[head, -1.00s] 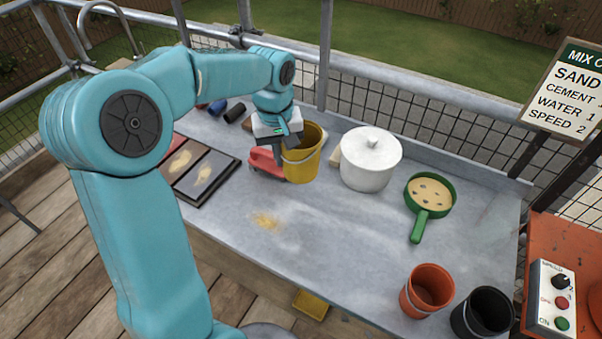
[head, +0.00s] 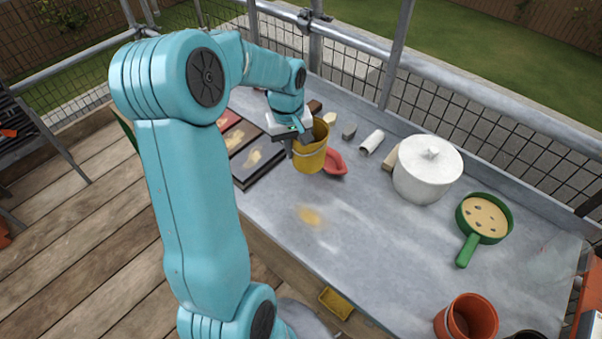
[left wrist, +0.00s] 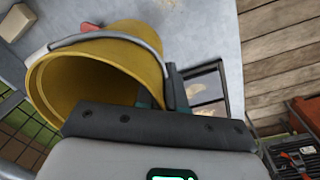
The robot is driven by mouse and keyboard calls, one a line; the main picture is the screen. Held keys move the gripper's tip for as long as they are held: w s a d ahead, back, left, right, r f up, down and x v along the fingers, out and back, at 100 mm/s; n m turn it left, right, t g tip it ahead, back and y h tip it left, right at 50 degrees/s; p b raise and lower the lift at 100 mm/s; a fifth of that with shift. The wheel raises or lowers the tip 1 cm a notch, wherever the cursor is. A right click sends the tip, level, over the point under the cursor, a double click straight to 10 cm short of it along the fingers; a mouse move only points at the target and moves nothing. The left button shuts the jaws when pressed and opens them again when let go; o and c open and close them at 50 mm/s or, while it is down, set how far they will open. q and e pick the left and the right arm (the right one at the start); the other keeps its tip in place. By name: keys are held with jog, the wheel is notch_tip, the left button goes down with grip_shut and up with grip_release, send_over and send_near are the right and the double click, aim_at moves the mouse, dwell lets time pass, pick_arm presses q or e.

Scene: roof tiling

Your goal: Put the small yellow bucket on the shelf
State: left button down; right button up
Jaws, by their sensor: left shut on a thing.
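The small yellow bucket (head: 311,160) hangs roughly upright at the left part of the grey worktop, just right of a dark sample tray. My left gripper (head: 300,146) is shut on its near left side. In the left wrist view the bucket (left wrist: 120,68) fills the upper left, its grey wire handle across it and its visible inside empty. I cannot tell exactly how far its base is above the worktop. A dark grey rack (head: 40,138), perhaps the shelf, stands at the far left edge, partly cut off. My right gripper is not in view.
The sample tray (head: 241,178), a red scoop (head: 335,164), a white lidded pot (head: 428,172), a green pan (head: 483,216) and an orange bucket (head: 467,322) are on the worktop (head: 375,235). A metal railing runs behind.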

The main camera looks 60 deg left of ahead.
pick_arm(q)
jog(key=f, duration=1.1)
jog(key=shift+w+a+f, duration=0.15)
jog(key=shift+w+f, duration=0.05)
jog(key=shift+r, duration=0.1)
jog(key=shift+s, duration=0.1)
jog(key=c, duration=1.7)
grip_release()
jog(key=shift+f, duration=0.2)
jog(key=o, duration=0.4)
jog(key=shift+o, duration=0.2)
jog(key=shift+r, duration=0.1)
